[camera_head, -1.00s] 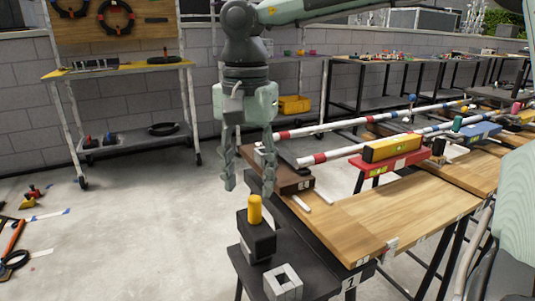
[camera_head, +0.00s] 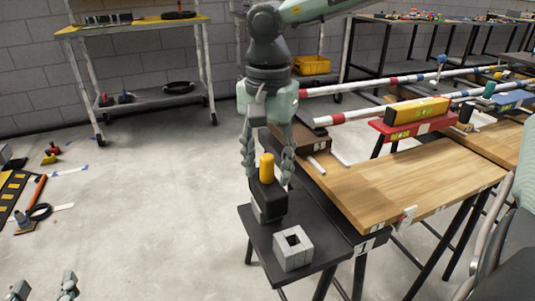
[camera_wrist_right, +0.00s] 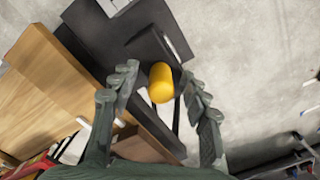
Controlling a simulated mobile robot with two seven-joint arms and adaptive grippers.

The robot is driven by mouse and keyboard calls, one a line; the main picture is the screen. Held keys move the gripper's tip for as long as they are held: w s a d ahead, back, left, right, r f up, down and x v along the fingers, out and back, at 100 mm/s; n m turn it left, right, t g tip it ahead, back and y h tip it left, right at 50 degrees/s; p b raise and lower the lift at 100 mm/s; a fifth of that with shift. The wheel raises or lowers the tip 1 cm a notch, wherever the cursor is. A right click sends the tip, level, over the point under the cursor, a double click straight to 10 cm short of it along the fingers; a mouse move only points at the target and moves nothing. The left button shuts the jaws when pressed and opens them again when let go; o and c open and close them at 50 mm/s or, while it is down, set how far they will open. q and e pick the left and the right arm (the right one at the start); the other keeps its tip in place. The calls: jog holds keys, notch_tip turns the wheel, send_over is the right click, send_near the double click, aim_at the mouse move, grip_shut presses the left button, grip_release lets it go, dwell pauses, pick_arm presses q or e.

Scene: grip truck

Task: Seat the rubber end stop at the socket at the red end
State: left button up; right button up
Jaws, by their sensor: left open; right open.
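A black block with a yellow knob (camera_head: 266,166), apparently the rubber end stop (camera_head: 268,200), stands upright on the small black stand (camera_head: 316,256). A grey piece shows at its lower left. My right gripper (camera_head: 267,178) is open, pointing down, with its fingers on either side of the knob. The right wrist view shows the yellow knob (camera_wrist_right: 161,84) between the open fingers (camera_wrist_right: 158,80); contact cannot be told. My left gripper (camera_head: 43,289) is open and empty at the bottom left edge. Striped rods have red left ends (camera_head: 308,120) by a dark brown block (camera_head: 308,141); no socket is clearly visible.
A grey block with a square hole (camera_head: 293,248) stands on the stand's front. The wooden bench (camera_head: 400,190) lies right of it, with a yellow level (camera_head: 417,112) on a red support. Floor at left is mostly clear, with tools at the far left.

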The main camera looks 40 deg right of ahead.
jog(key=shift+c, duration=0.4)
grip_shut()
jog(key=c, duration=0.6)
grip_release()
jog(key=c, duration=0.4)
jog(key=shift+o, duration=0.2)
jog(key=shift+r+p, duration=0.8)
jog(key=shift+r, duration=0.5)
jog(key=shift+r+p, duration=1.6)
jog(key=shift+r, duration=0.9)
